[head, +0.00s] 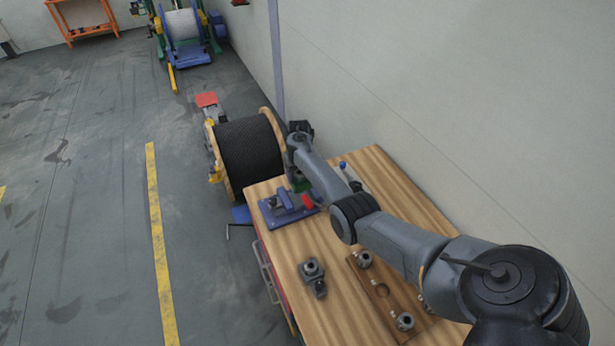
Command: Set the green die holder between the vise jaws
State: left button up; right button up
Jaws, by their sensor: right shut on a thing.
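The blue vise (284,209) is on the far left corner of the wooden workbench. A small part of the green die holder (301,186) shows just behind the vise, partly hidden by my right arm. My right gripper (299,177) is shut on the die holder, above the far end of the bench; its fingers are mostly hidden by my own arm. I cannot tell whether the die holder touches the vise. My left gripper is not in view.
A red piece (307,201) is beside the vise. A grey metal fitting (313,275) lies on the bench, and a wooden board (381,291) with metal parts is to its right. A black cable reel (250,150) stands past the bench. The wall borders the right side.

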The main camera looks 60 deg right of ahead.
jog(key=shift+w+d+r, duration=0.2)
jog(key=shift+r, duration=0.1)
jog(key=shift+f+b, duration=1.15)
jog(key=shift+f, duration=0.55)
jog(key=shift+f+b, duration=2.3)
jog(key=shift+f, duration=0.6)
jog(key=shift+f, duration=0.1)
